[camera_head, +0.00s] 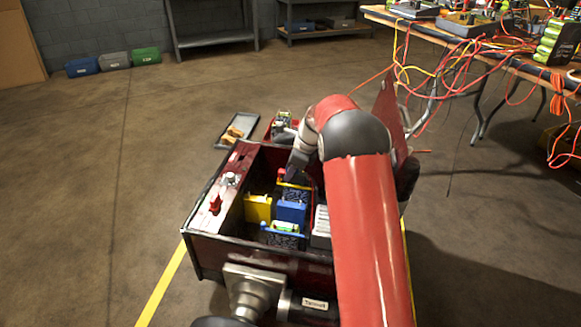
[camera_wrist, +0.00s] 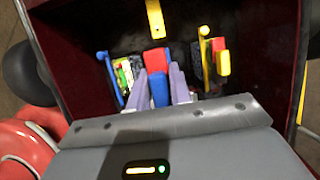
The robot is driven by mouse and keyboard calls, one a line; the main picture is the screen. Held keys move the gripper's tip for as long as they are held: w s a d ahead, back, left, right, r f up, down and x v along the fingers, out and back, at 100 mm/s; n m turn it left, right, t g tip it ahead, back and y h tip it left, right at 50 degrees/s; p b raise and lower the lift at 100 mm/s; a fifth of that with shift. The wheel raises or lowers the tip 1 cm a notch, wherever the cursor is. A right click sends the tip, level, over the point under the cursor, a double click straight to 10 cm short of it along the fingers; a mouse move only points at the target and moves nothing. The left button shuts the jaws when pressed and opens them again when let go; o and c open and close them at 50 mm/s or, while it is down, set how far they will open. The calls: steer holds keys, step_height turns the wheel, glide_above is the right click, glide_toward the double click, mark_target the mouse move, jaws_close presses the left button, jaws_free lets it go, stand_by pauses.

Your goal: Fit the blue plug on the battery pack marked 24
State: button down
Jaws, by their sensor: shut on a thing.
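My gripper (camera_wrist: 160,86) shows two lavender fingers in the wrist view, shut on the blue plug (camera_wrist: 158,92). A red piece (camera_wrist: 156,61) shows just beyond the plug; I cannot tell if it is joined to it. A battery pack with a blue handle and green top (camera_wrist: 123,73) is left of the fingers, and a pack with a yellow handle (camera_wrist: 205,62) is right of them. In the head view the blue-handled pack (camera_head: 283,237) is near the crate's front wall. No number 24 is readable on either pack. My arm hides part of the crate's right side.
The dark red open crate (camera_head: 192,205) has tight walls around the packs. A yellow block (camera_head: 258,207) and a blue block (camera_head: 291,211) stand inside. A small tray (camera_head: 231,130) lies on the floor behind.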

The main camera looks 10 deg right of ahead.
steer(key=shift+f+b, duration=0.65)
steer(key=shift+f, duration=1.5)
steer(key=shift+s+a+f+b, duration=0.25)
steer(key=shift+s+a+f, duration=0.4)
steer(key=shift+s, duration=0.9)
steer(key=shift+s+a+f+b, duration=0.3)
steer(key=shift+s+a, duration=0.55)
steer(key=shift+s, duration=0.75)
steer(key=shift+s+a+f+b, duration=0.2)
steer(key=shift+s+a+f, duration=0.45)
steer(key=shift+s, duration=0.9)
steer(key=shift+a+f, duration=0.1)
steer(key=shift+f, duration=1.4)
steer(key=c, duration=1.2)
jaws_free()
steer(key=shift+p+v, duration=1)
steer(key=shift+v, duration=2.95)
